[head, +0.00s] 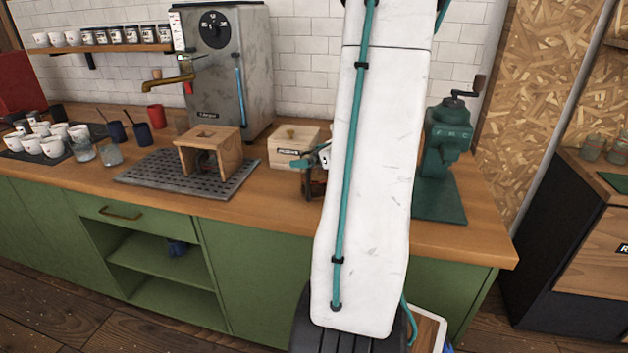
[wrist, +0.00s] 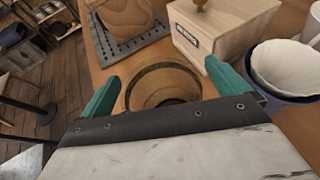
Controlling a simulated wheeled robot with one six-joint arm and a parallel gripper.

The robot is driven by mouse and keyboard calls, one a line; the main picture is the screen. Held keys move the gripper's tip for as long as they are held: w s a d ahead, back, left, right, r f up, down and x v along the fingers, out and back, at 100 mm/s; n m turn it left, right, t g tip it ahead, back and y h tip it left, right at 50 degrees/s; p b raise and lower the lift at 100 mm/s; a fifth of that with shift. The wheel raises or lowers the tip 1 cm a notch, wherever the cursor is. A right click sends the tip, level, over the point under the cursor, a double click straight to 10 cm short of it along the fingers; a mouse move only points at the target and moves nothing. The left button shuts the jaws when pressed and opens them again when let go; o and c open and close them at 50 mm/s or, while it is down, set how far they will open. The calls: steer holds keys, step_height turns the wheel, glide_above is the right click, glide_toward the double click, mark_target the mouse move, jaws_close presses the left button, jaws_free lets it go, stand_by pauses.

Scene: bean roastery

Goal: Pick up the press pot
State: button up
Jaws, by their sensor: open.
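A round, open-topped vessel (wrist: 160,96) with a dark rim and brown inside stands on the wooden counter between my fingers in the wrist view. It may be the press pot, but I see no lid or plunger to confirm it. In the head view only a dark brown sliver of it (head: 316,186) shows beside my white arm. My gripper (wrist: 162,72) is open, one teal finger on each side of the vessel's rim, with no clear grip on it. In the head view my gripper (head: 309,160) is largely hidden by my arm.
A pale wooden box (head: 293,146) stands just behind the vessel. A wooden stand (head: 208,150) on a dark grate is to its left. A white dripper (wrist: 287,68) is close right of my right finger. A green grinder (head: 446,150) stands further right.

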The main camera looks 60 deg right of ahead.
steer(key=shift+w+f, duration=0.1)
steer(key=shift+w, duration=0.1)
steer(key=c, duration=1.7)
steer(key=shift+c, duration=0.2)
